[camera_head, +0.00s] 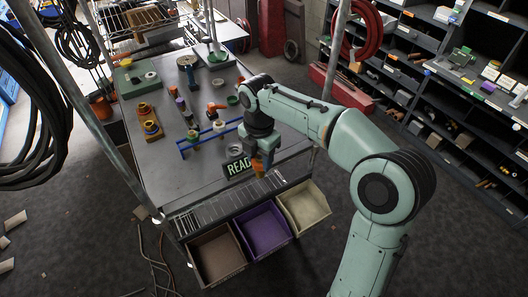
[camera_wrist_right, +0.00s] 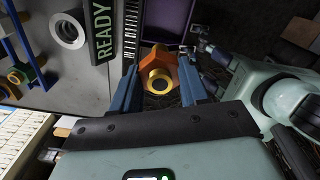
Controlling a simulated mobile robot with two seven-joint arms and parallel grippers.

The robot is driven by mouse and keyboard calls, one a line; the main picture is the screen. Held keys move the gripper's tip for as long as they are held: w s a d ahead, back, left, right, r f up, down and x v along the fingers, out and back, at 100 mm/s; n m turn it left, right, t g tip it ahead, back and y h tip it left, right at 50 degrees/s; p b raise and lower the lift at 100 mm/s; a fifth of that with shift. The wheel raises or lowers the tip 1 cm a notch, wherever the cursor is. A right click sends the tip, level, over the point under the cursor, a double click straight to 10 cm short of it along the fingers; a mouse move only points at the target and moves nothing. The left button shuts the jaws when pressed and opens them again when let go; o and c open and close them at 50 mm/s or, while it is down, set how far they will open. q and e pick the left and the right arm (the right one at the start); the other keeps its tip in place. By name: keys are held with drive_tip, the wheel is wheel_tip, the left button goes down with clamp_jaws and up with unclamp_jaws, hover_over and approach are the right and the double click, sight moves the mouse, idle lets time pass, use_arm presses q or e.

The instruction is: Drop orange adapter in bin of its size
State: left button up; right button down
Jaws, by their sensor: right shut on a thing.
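The orange adapter (camera_head: 257,166), an orange body with a yellow-and-black round end, is held in my right gripper (camera_head: 263,155). In the right wrist view the adapter (camera_wrist_right: 160,67) sits between the two blue fingers (camera_wrist_right: 158,88), which are shut on it. It is in the air near the front edge of the table, above and apart from the bins. A brown bin (camera_head: 240,246), a purple bin (camera_head: 263,230) and a beige bin (camera_head: 305,206) stand in a row below the front edge, all looking empty. Part of the purple bin (camera_wrist_right: 172,14) also shows in the right wrist view.
A READY sign (camera_head: 238,166) stands on the grey table (camera_head: 165,185) by its front edge. A blue rail (camera_head: 208,139) is behind it, with several fittings farther back. Dark shelves (camera_head: 430,95) stand at the right. The space over the bins is clear.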

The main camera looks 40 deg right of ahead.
drive_tip(key=w+a+f+m, duration=0.2)
drive_tip(key=a+f+m, duration=0.3)
drive_tip(key=f+m, duration=0.5)
drive_tip(key=w+a+f+m, duration=0.3)
drive_tip(key=a+f+m, duration=0.3)
drive_tip(key=f+m, duration=0.5)
drive_tip(key=shift+a+f, duration=0.2)
drive_tip(key=shift+f, duration=0.2)
drive_tip(key=shift+w+r, duration=0.1)
drive_tip(key=shift+w, duration=0.1)
